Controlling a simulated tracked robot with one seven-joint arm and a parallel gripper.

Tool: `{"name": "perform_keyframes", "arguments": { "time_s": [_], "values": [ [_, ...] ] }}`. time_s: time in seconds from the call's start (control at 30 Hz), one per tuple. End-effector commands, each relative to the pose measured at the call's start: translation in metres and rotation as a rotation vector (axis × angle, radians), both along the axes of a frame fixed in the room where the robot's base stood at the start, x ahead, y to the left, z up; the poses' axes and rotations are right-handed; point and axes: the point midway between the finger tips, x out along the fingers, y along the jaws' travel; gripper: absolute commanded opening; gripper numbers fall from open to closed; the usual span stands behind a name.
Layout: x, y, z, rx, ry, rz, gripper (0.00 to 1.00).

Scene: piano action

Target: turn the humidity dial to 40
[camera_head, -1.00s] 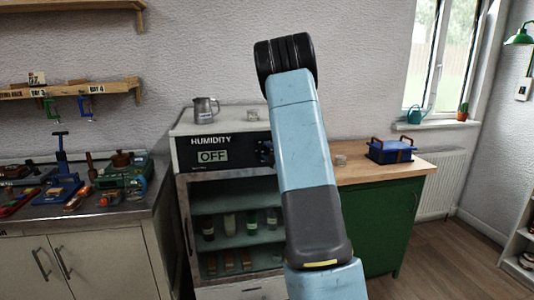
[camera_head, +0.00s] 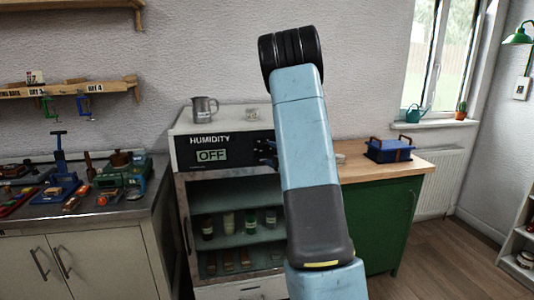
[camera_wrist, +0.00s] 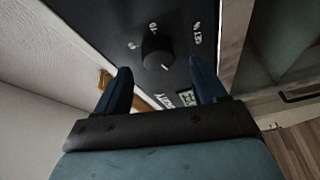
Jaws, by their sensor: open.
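The humidity dial (camera_wrist: 157,50) is a round black knob on the cabinet's dark panel (camera_wrist: 105,20). A small white mark shows on the knob, and tilted white markings around it are too small to read surely. The display (camera_head: 211,155) under the word HUMIDITY reads OFF. My gripper (camera_wrist: 160,66) is open, one finger on each side of the knob in the wrist view. The knob appears a little beyond the fingertips; I cannot tell whether they touch it. In the head view, the gripper (camera_head: 266,152) is a dark shape at the panel's right end, and my arm hides the dial.
A metal jug (camera_head: 204,107) and a small glass dish (camera_head: 252,114) stand on the cabinet top. Bottles (camera_head: 228,222) stand on shelves below the panel. A blue box (camera_head: 388,150) sits on the wooden counter at right. A tool-covered bench (camera_head: 110,208) is at left.

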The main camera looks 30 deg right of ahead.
Motion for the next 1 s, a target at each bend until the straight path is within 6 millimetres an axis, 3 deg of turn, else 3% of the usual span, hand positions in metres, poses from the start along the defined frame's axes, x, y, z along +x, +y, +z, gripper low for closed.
{"name": "perform_keyframes", "arguments": {
  "time_s": [0.3,0.5,1.0],
  "values": [
    [-0.063,-0.008,-0.003,0.002,0.003,-0.002,0.70],
    [-0.089,-0.011,-0.004,0.000,0.002,-0.001,0.70],
    [-0.099,-0.012,-0.004,0.000,0.002,0.001,0.70]
  ]
}}
